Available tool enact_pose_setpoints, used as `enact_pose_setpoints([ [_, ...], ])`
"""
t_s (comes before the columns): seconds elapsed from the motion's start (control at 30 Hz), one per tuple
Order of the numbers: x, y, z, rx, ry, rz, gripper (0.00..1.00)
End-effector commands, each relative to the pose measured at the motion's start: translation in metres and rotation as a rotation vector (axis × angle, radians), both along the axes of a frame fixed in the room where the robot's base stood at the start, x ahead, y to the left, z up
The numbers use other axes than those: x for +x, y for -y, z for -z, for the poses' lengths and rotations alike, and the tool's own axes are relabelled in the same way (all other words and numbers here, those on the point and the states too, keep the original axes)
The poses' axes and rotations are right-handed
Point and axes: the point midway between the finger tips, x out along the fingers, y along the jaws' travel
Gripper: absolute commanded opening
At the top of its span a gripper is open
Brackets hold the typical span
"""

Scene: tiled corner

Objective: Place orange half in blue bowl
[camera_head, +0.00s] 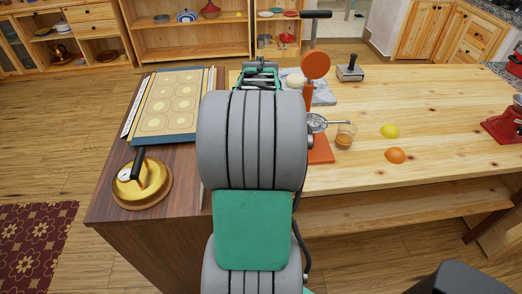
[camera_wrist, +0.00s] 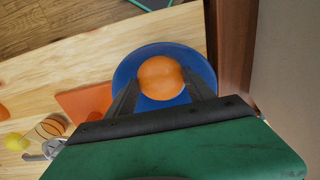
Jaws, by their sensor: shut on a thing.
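An orange half (camera_wrist: 160,73) shows in the wrist view between the fingertips of my gripper (camera_wrist: 160,84), which is shut on it from both sides. The blue bowl (camera_wrist: 126,72) shows around and beneath the orange half, which lies within the rim's outline. I cannot tell whether the orange half touches the bowl's bottom or hangs above it. In the head view my arm hides the bowl, the held orange half and the fingertips.
An orange juicer (camera_head: 316,66) stands right of my arm. A glass (camera_head: 345,135), a lemon (camera_head: 390,131) and another orange piece (camera_head: 395,155) are on the wooden table (camera_head: 440,150). A gold press (camera_head: 142,184) and a patterned tray (camera_head: 175,100) are on the left. The table's right side has free room.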

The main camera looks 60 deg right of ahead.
Motion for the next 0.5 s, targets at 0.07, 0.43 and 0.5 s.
enact_pose_setpoints([
  [0.07, 0.0001, 0.0001, 0.0008, 0.0, 0.0, 0.0, 0.13],
  [0.43, -0.0001, 0.0001, 0.0005, 0.0, 0.0, 0.0, 0.83],
  [0.5, -0.0001, 0.0001, 0.0005, 0.0, 0.0, 0.0, 0.83],
])
